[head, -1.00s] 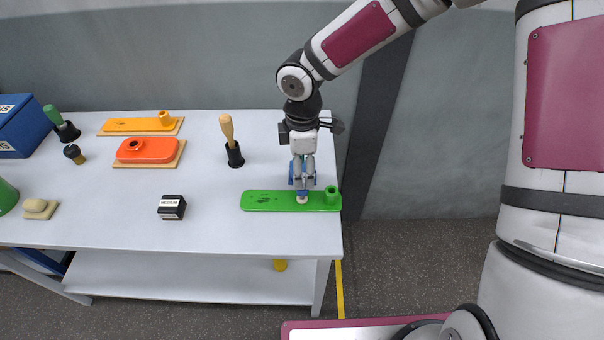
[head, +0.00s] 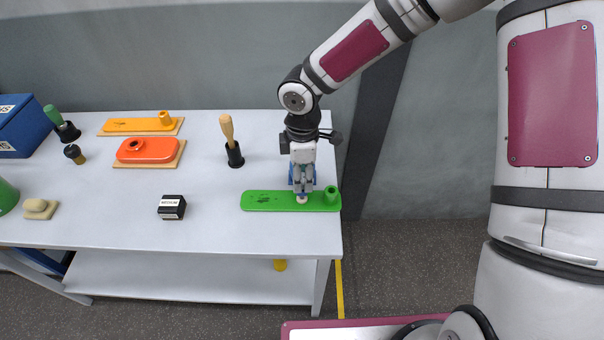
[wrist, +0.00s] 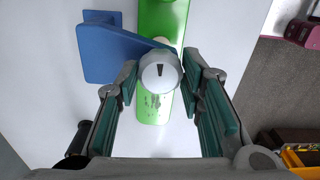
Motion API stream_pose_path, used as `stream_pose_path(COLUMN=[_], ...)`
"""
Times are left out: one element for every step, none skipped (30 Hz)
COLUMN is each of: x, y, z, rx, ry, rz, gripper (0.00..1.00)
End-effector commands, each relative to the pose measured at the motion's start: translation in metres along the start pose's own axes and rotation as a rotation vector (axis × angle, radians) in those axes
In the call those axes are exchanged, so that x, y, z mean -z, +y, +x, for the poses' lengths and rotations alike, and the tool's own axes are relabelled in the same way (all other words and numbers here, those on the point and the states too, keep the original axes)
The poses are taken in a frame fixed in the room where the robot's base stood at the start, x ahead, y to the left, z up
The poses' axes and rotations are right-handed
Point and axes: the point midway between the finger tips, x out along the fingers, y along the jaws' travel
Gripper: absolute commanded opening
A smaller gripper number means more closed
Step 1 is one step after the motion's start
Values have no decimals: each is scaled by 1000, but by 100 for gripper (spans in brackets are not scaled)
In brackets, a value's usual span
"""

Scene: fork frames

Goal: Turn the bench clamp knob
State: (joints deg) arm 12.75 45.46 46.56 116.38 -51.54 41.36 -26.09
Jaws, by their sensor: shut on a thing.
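The clamp knob (wrist: 159,72) is a grey-white round knob with a dark line on its face, in the middle of the wrist view. A blue clamp body (wrist: 105,52) lies beside it at upper left. In the head view the fingers mostly hide the knob and clamp. A small pale round part shows just below them.
The grey-white bench (head: 120,220) also carries a wooden-handled tool (head: 228,130) in a black holder, a black labelled block (head: 172,207), a red-orange piece (head: 146,150) and a yellow-orange plate (head: 135,125). Bare bench lies left of the green plate. Its right edge is close.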

Motion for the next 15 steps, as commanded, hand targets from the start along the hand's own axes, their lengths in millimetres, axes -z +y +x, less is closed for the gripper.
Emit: stream_pose_path(x=[1,1,1,0,0,1,1,1,1,1,1,1,1,1,1], y=[0,0,0,0,0,0,0,0,0,0,0,0,0,0,0], z=[0,0,0,-1,-1,-1,0,0,0,0,0,0,0,0,0], rx=[-1,-1,-1,-2,-3,-2,-2,-1,-1,-1,-1,-1,-1,-1,-2], ry=[0,-1,-2,-2,-1,0,1,1,1,1,2,2,2,2,1], rz=[22,41,68,89,105,118,122,122,121,121,121,121,121,121,121], gripper=[7,7,7,7,7,7,7,7,7,7,7,7,7,42,51])
